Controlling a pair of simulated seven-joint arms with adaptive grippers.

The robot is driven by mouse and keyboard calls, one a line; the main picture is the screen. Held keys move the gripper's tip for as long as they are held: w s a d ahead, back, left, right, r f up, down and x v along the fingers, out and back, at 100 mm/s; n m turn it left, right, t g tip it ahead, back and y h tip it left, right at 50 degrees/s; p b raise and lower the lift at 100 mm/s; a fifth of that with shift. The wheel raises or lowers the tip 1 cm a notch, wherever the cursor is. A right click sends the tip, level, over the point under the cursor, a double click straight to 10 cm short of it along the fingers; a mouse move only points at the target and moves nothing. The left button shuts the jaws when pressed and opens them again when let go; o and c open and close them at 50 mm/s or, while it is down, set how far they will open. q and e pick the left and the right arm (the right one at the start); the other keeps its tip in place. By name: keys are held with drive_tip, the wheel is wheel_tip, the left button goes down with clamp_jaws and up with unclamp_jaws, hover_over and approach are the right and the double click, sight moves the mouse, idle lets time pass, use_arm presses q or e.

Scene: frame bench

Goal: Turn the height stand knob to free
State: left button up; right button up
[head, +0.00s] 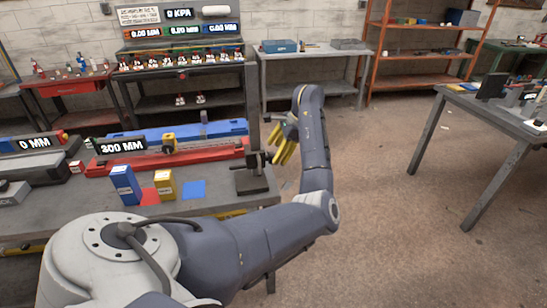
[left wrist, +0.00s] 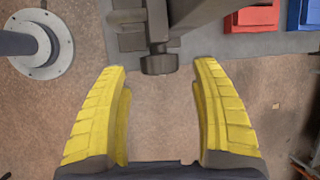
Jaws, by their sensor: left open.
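The height stand (head: 253,115) is a dark upright post on a block base at the right end of the bench. Its dark knob (left wrist: 158,63) shows in the left wrist view at the top middle, at the end of a short shaft. My left gripper (head: 281,150) has yellow fingers and is just right of the post. In the left wrist view my left gripper (left wrist: 160,76) is open, with one finger on each side of the knob and a gap on both sides. The fingers do not appear to touch it. My right gripper is in neither view.
Another table (head: 500,122) stands at the right. The floor (head: 400,210) between is open.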

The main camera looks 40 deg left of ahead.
sight(274, 155)
use_arm(q)
drive_tip(key=shift+x, duration=1.55)
drive_tip(key=shift+c, duration=0.2)
drive_tip(key=c, duration=1.1)
